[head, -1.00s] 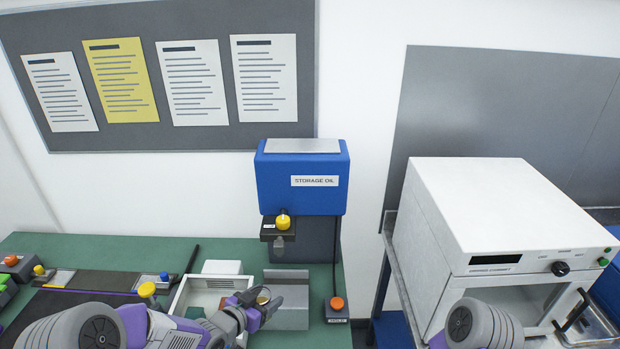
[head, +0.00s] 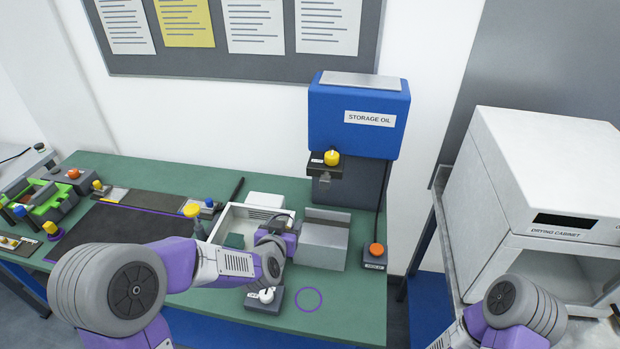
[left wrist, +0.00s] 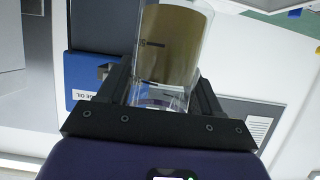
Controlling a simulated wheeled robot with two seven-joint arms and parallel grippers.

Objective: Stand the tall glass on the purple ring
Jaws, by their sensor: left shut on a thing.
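The purple ring (head: 308,288) lies flat on the green bench near its front edge, with nothing on it. In the left wrist view, my left gripper (left wrist: 165,95) is shut on the tall glass (left wrist: 175,45), a clear cylinder with brown liquid and dark marks. In the head view the glass is mostly hidden by the gripper. My right arm shows at lower right, but its gripper is out of view.
A small dark block with a white knob (head: 266,296) sits just left of the ring. A white tray (head: 228,212) and the grey metal stand (head: 325,245) are behind.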

